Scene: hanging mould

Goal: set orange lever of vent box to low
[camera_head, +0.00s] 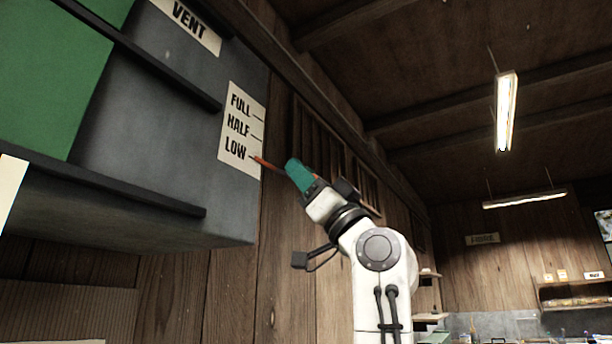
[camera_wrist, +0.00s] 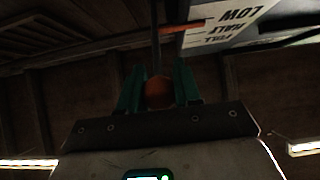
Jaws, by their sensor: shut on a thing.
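The grey vent box (camera_head: 150,110) hangs at the upper left of the head view, with a VENT sign on it. Its white label (camera_head: 242,128) reads FULL, HALF and LOW from top to bottom. The orange lever's pointer (camera_head: 266,163) lies beside LOW, and it also shows near LOW in the wrist view (camera_wrist: 188,27). My gripper (camera_head: 294,170) has teal fingers at the lever's outer end. In the wrist view its fingers are shut around the lever's round orange knob (camera_wrist: 158,91).
A green panel (camera_head: 50,80) and dark rails are at the box's left. A plank wall (camera_head: 285,270) runs behind my arm. Lit ceiling lamps (camera_head: 506,110) hang at the right. Shelves (camera_head: 575,295) stand at the far right. The space right of my arm looks free.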

